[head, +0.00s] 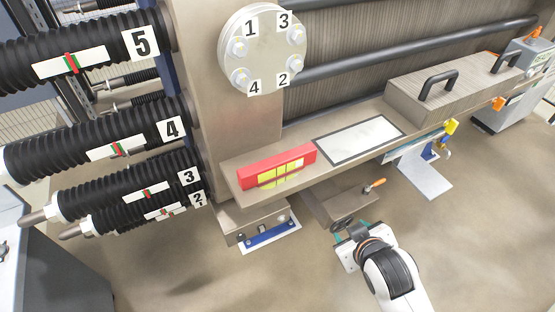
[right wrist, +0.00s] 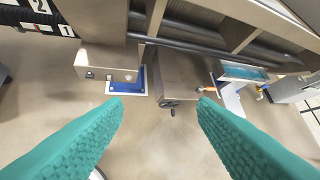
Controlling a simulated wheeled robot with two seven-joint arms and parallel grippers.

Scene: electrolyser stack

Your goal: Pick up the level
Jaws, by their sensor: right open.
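The level (head: 277,164) is a red bar with yellow windows. It rests on the beige ledge (head: 232,180), near its left end, in the head view. I cannot make it out in the right wrist view. My right gripper (head: 349,236) is below and to the right of the level in the head view, in front of the ledge and apart from it. In the right wrist view its teal fingers (right wrist: 160,101) are spread with nothing between them. My left gripper is not in view.
A framed white panel (head: 358,140) lies on the ledge right of the level. A ribbed block with black handles (head: 438,86) stands further right. Black ribbed cylinders (head: 95,140) project at the left. A box with an orange-handled lever (head: 340,205) is under the ledge.

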